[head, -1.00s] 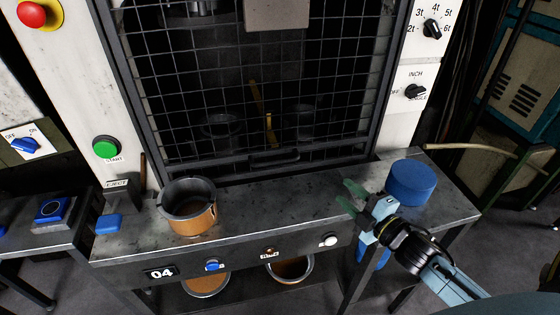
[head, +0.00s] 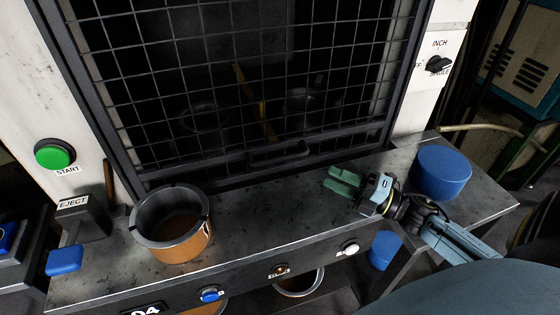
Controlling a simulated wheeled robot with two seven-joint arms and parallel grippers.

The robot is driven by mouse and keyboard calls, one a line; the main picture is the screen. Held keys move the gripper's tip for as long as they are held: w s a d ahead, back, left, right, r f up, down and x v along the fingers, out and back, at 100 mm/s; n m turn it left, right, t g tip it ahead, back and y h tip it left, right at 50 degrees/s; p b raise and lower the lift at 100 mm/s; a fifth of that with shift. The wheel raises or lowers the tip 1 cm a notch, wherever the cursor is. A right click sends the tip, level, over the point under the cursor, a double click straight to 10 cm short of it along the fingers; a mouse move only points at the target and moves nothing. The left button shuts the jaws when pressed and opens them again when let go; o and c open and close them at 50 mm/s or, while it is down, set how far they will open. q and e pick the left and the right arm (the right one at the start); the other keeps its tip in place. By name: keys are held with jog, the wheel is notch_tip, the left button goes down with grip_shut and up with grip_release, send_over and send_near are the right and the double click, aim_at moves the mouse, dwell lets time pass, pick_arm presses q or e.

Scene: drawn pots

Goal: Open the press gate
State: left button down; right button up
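The press gate (head: 240,95) is a dark wire mesh in a dark frame, standing down in front of the press opening. Its bar handle (head: 280,153) runs along the lower edge of the frame. My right gripper (head: 341,181), with green fingers, is above the bench, to the right of and nearer than the handle, and apart from it. Its fingers are parted with nothing visible between them. My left gripper is not in view.
A copper and dark pot (head: 172,226) stands on the bench (head: 265,207) at left. A blue cylinder (head: 442,172) stands at right. The green START button (head: 54,154) and blue EJECT lever (head: 64,261) are at left. The bench middle is clear.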

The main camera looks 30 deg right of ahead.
aim_at(286, 156)
jog(key=x, duration=1.3)
jog(key=shift+a+p, duration=0.15)
jog(key=shift+p, duration=0.25)
grip_shut()
